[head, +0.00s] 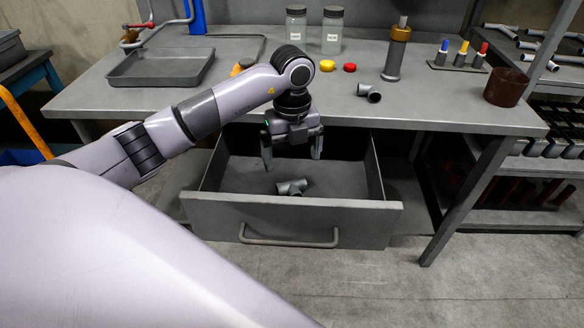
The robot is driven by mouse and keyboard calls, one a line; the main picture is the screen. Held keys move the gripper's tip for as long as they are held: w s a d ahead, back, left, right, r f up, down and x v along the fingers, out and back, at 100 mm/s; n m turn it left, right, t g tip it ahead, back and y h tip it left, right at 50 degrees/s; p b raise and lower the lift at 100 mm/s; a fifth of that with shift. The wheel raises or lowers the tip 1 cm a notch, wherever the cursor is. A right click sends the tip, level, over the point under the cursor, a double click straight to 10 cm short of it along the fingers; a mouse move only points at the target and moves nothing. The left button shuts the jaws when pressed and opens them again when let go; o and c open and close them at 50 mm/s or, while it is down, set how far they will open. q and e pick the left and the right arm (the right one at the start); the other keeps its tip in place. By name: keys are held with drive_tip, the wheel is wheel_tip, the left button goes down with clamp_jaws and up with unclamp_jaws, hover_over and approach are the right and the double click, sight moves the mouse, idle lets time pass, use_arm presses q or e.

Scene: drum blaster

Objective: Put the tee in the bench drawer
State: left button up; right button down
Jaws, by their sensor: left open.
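The bench drawer (290,218) is pulled open below the bench top. A grey pipe tee (291,187) lies on the drawer floor, near the front and about the middle. My left gripper (292,156) is open and empty, pointing down above the drawer, with its fingers over the drawer's inside. The tee is below the fingers and apart from them. Another grey pipe fitting (370,92) lies on the bench top to the right. My right gripper is not in view.
The bench top (440,108) carries a grey tray (162,67), two lidded jars (332,30), yellow and red caps, a brass-topped cylinder (395,52), a marker stand and a brown cup (506,88). A shelf rack stands at the right. Floor before the drawer is clear.

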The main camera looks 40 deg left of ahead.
use_arm(q)
wheel_tip(320, 180, up, 4)
drive_tip(key=shift+r, duration=0.1)
idle(0.7)
